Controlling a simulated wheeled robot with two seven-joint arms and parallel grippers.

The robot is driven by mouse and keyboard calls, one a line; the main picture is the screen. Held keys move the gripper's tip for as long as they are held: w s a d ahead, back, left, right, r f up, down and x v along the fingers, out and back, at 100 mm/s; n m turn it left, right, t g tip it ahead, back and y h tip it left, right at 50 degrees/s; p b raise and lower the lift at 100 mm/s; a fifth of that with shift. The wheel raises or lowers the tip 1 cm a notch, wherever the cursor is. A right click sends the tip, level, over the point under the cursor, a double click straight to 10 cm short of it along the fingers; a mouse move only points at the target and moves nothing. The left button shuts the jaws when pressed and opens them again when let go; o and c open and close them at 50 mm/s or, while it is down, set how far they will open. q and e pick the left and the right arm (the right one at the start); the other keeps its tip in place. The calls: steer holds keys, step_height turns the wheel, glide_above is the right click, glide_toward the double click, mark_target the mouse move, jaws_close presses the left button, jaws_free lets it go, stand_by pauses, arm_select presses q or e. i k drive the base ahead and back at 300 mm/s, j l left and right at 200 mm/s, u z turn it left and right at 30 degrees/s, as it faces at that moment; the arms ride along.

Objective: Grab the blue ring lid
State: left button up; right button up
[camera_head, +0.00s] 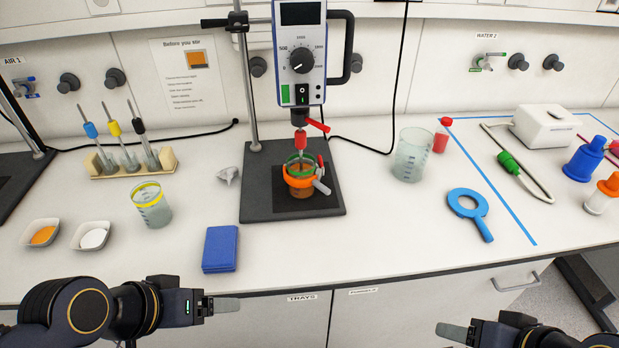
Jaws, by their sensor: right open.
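The blue ring lid (459,192), a flat light-blue ring with a straight handle, lies on the white bench right of centre. Its handle points toward the front right. My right gripper (453,332) is open and empty at the bottom edge, in front of the bench and well short of the lid. My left gripper (222,305) is at the lower left, in front of the bench edge and far from the lid. It shows edge-on, so its jaw gap cannot be told. Nothing covers the lid.
A stirrer stand (257,207) with an orange-clamped beaker (300,193) stands left of the lid. A clear beaker (411,155) and a red-capped bottle (441,137) are behind it. Blue tape (494,189) runs along its right. The bench in front is clear.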

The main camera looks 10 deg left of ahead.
mark_target(477, 214)
steer(key=u, duration=0.45)
steer(key=l+u, duration=0.45)
steer(key=k+l+u, duration=0.15)
steer(key=l+u, duration=0.35)
steer(key=l, duration=0.1)
